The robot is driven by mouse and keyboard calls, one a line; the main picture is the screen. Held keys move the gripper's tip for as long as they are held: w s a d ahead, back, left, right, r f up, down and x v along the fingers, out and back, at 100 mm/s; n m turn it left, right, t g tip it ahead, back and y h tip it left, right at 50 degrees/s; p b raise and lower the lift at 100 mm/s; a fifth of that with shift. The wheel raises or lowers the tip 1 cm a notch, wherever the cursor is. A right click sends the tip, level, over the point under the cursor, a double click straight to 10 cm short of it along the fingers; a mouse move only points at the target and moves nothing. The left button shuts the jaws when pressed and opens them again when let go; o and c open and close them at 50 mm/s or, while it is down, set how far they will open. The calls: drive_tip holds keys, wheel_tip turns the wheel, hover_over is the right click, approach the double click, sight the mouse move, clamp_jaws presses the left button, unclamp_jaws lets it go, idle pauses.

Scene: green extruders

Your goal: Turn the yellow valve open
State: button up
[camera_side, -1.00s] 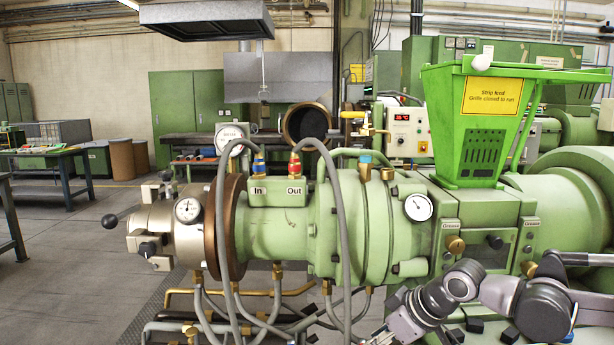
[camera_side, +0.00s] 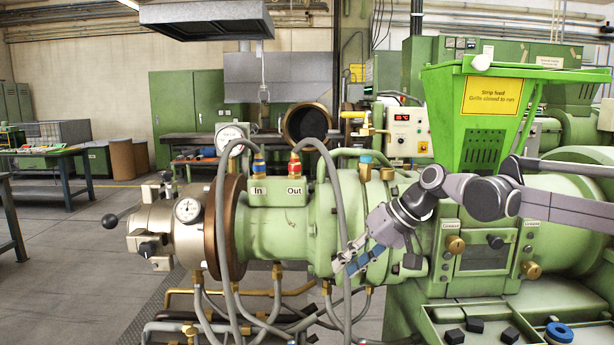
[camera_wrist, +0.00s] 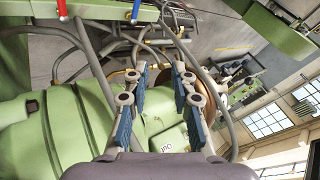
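A yellow valve-like fitting with a handle (camera_side: 367,130) shows in the side view, behind the green barrel and left of the white control box. I cannot tell its setting. No yellow valve is clearly visible in the wrist view. My gripper (camera_side: 347,259) is in front of the barrel's right part, below and left of that fitting, pointing down to the left. In the wrist view my gripper (camera_wrist: 159,70) has its blue-padded fingers apart, with nothing held between them.
The green extruder barrel (camera_side: 270,232) carries grey hoses (camera_side: 340,220) close to my gripper. A green hopper (camera_side: 484,145) stands above my arm. Red (camera_wrist: 62,9) and blue (camera_wrist: 135,11) handles show in the wrist view.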

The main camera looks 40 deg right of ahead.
drive_tip(key=w+d+r+m+t+y, duration=0.1)
drive_tip(key=w+d+r+m+y, duration=0.15)
drive_tip(key=w+d+r, duration=0.4)
drive_tip(key=m+t+y, duration=0.1)
drive_tip(key=m+t, duration=0.6)
drive_tip(key=t, duration=0.1)
approach(360, 115)
drive_tip(key=w, duration=0.2)
drive_tip(key=x, duration=1)
drive_tip(key=shift+w+a, duration=0.1)
drive_tip(key=shift+a, duration=0.35)
clamp_jaws()
